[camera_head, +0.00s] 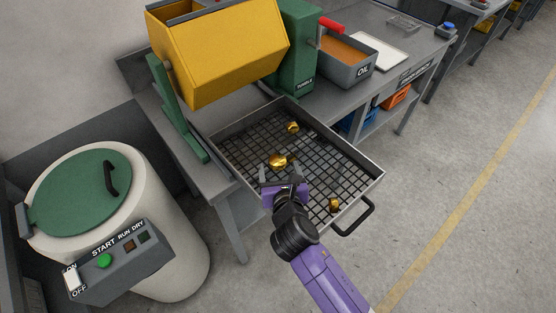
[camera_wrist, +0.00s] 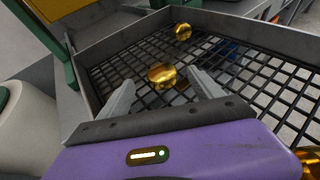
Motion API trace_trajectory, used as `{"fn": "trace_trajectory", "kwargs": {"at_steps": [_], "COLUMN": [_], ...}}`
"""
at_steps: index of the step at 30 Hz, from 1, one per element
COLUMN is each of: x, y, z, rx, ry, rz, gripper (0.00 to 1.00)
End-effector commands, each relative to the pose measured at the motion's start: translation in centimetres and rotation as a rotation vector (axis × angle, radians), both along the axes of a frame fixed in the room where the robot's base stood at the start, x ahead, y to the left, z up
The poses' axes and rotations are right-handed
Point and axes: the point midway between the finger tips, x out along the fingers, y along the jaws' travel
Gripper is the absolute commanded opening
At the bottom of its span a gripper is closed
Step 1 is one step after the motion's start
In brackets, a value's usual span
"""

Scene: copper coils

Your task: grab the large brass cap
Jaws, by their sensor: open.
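The large brass cap (camera_head: 278,161) lies on the wire mesh of a grey tray (camera_head: 349,157), near its middle. It also shows in the wrist view (camera_wrist: 162,75), shiny gold and rounded, just ahead of the space between my fingertips. My gripper (camera_head: 283,178) is open and empty, low over the tray, with its fingers pointing toward the cap. In the wrist view the two grey fingers (camera_wrist: 160,88) stand apart, one to each side of the cap's line. I cannot tell whether the fingertips touch the mesh.
A smaller brass piece (camera_head: 293,127) lies at the tray's far side and another (camera_head: 334,204) near its handle (camera_head: 355,216). A yellow tumbler box (camera_head: 220,55) overhangs the tray's back left. The tray has raised walls. A white drum machine (camera_head: 165,240) stands left.

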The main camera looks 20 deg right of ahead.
Motion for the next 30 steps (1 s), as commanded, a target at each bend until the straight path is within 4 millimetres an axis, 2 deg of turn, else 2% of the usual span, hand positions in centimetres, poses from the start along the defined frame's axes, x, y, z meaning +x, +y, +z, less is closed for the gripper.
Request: {"fn": "trace_trajectory", "kwargs": {"at_steps": [6, 9, 18, 28, 30], "x": [2.8, 3.5, 3.8, 3.8, 3.8], "y": [-1.0, -1.2, -1.3, -1.3, -1.3], "z": [-1.3, -1.6, -1.8, -1.8, -1.8], "rx": [0.001, 0.001, 0.001, 0.001, 0.001], "ry": [0.000, 0.000, 0.000, 0.000, 0.000], "rz": [-0.003, -0.001, 0.000, 0.000, 0.000], "gripper": [0.76, 0.76, 0.74, 0.09, 0.08]}}
